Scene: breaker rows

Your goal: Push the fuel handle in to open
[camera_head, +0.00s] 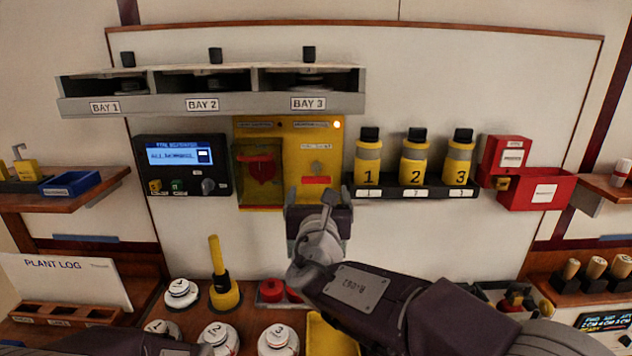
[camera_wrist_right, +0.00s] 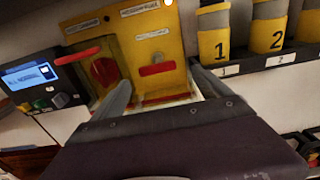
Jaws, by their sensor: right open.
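A yellow panel (camera_head: 328,133) is on the white wall board under the bay shelf. Its right half carries a short red bar handle (camera_head: 317,180), taken as the fuel handle; its label is too small to read. The handle also shows in the right wrist view (camera_wrist_right: 158,69), standing out from the panel face. My right gripper (camera_head: 319,203) is just in front of and below the handle. In the right wrist view its two fingers (camera_wrist_right: 160,82) are spread with nothing between them, and the handle appears apart from them. My left gripper is out of view.
A dark display box (camera_head: 183,165) is left of the panel. Yellow numbered bottles (camera_head: 414,165) stand on a rack to the right. The bay shelf (camera_head: 210,103) overhangs above; a small light (camera_head: 337,124) glows.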

